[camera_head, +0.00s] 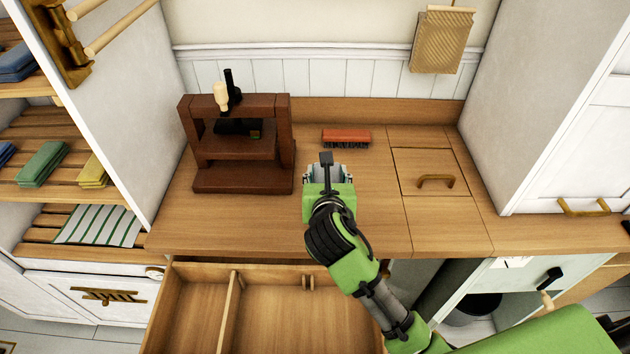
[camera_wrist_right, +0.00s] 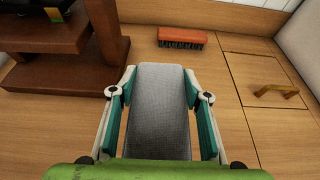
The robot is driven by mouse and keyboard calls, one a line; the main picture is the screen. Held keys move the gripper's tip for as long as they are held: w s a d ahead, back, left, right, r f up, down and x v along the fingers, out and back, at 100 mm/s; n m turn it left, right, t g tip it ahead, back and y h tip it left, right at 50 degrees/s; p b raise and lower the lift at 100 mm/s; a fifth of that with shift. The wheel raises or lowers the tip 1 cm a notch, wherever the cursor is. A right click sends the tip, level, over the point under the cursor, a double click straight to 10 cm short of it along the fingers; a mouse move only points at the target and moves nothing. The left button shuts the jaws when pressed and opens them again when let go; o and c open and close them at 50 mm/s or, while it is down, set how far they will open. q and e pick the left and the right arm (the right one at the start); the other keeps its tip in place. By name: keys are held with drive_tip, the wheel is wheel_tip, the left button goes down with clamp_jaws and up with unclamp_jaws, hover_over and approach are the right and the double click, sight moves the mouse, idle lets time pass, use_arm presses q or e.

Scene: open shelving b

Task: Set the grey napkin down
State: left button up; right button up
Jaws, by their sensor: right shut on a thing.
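The grey napkin (camera_wrist_right: 158,112) is a folded, flat grey strip between the two teal-padded fingers of my right gripper in the right wrist view. My right gripper (camera_wrist_right: 158,108) is shut on it. In the head view my right gripper (camera_head: 326,176) is over the middle of the wooden counter (camera_head: 360,220), in front of the brush, and mostly hides the napkin. I cannot tell whether the napkin touches the counter. My left gripper is not in view.
A red-brown brush (camera_head: 346,137) lies behind the gripper. A dark brown wooden stand (camera_head: 242,178) is to its left. A hatch with a brass handle (camera_head: 436,181) is to the right. An open divided drawer (camera_head: 270,310) sticks out below the counter. Shelves (camera_head: 95,190) hold folded cloths at left.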

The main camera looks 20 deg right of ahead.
drive_tip(key=w+f, duration=0.3)
drive_tip(key=f, duration=0.1)
drive_tip(key=w+f, duration=0.1)
drive_tip(key=w, duration=0.1)
drive_tip(key=shift+w+a+f, duration=0.3)
drive_tip(key=shift+a+f, duration=0.1)
drive_tip(key=shift+w+f, duration=0.2)
drive_tip(key=shift+f, duration=1.6)
drive_tip(key=shift+f, duration=0.15)
drive_tip(key=o, duration=1.2)
drive_tip(key=shift+c, duration=0.2)
